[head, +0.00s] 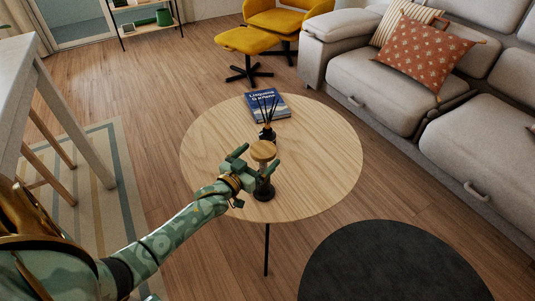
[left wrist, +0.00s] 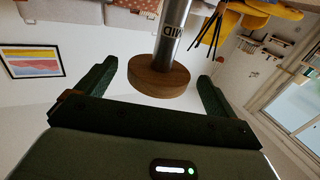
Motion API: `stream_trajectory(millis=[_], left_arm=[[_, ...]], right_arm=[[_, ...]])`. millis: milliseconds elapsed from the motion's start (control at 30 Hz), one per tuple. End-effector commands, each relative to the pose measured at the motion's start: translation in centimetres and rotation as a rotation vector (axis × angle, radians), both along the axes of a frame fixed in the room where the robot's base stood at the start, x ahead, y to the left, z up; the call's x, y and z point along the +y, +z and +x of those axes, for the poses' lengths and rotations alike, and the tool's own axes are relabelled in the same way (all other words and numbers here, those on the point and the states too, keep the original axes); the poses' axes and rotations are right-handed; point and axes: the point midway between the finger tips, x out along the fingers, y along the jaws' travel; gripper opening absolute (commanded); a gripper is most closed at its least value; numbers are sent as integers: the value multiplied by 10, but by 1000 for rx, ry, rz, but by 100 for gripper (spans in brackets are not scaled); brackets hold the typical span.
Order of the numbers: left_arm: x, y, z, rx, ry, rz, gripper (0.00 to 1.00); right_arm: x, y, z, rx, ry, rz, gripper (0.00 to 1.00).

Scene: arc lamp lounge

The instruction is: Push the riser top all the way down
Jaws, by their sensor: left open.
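The riser's top is a round wooden disc (head: 263,150), standing above a black base (head: 264,191) on the round wooden table (head: 325,165). In the left wrist view, which is upside down, the wooden disc (left wrist: 158,82) caps a metal post (left wrist: 172,38) marked "MID". A length of post shows below the disc. My left gripper (head: 254,161) is open and empty beside the riser, at about the height of the disc. In the wrist view the disc appears between its two fingers; I cannot tell whether they touch it. The gripper partly hides the post in the head view. My right gripper is out of view.
A black reed diffuser (head: 267,133) stands just behind the riser, and a blue book (head: 267,106) lies at the table's back. The table's right side is clear. A dark round table (head: 390,268) is at the front right, and a grey sofa (head: 375,92) is behind.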

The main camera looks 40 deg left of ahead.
Motion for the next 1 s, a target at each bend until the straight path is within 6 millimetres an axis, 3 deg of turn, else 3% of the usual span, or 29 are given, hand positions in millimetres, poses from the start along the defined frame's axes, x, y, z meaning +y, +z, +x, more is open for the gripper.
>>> stream_trajectory(millis=[100, 233, 567, 800, 933, 1000], left_arm=[[0, -4, 20, 2, -1, 1, 94], [1, -2, 33, 1, 0, 1, 94], [1, 1, 37, 0, 0, 1, 94], [1, 1, 36, 0, 0, 1, 30], [1, -8, 36, 4, 0, 1, 30], [1, -23, 36, 7, 0, 0, 30]], right_arm=[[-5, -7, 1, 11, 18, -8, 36], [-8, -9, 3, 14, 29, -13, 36], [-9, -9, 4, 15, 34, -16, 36], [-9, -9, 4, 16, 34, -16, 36], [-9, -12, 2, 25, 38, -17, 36], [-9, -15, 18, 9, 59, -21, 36]])
